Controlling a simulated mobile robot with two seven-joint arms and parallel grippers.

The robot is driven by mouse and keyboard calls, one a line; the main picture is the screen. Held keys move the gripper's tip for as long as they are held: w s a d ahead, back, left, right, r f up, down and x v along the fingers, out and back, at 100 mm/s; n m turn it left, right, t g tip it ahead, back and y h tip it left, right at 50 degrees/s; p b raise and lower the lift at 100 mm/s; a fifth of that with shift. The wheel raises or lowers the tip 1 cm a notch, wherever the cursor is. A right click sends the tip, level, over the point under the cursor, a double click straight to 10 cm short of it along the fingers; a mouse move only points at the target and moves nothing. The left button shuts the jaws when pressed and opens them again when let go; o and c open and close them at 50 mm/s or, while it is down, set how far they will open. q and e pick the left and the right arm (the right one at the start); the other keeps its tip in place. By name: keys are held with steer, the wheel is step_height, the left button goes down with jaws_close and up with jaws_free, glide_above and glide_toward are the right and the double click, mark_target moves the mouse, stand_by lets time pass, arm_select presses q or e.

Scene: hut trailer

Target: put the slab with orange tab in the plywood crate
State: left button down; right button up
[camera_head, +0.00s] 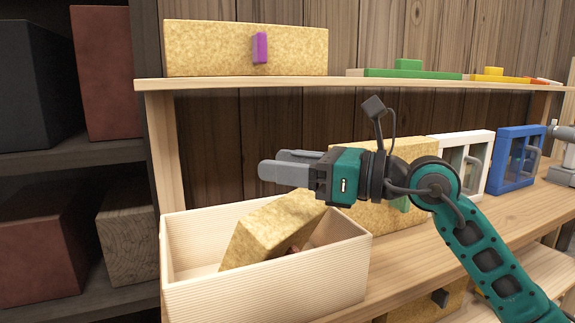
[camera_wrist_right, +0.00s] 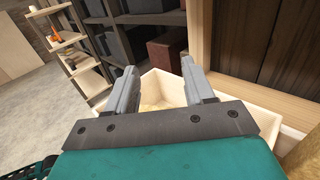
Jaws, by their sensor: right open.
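A speckled yellow slab (camera_head: 272,228) leans tilted inside the pale plywood crate (camera_head: 265,292), its upper end above the rim. A small reddish-brown bit shows low beside it in shadow; I cannot tell whether this is the orange tab. My right gripper (camera_head: 276,163) is open and empty above the slab's raised end, apart from it. My left gripper is out of view.
A green-tabbed slab (camera_head: 385,217) stands behind my right gripper. White (camera_head: 449,144) and blue (camera_head: 500,160) framed pieces stand farther right. Dark shelving with blocks (camera_head: 35,240) is at left.

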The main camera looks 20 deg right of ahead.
steer(key=shift+r, duration=0.1)
steer(key=shift+r+p, duration=0.3)
steer(key=shift+p, duration=0.1)
steer(key=shift+r+p, duration=0.4)
steer(key=shift+r, duration=0.1)
steer(key=b+v, duration=0.3)
steer(key=v, duration=0.9)
steer(key=shift+f+b, duration=0.3)
steer(key=shift+f, duration=0.05)
steer(key=shift+s, duration=0.1)
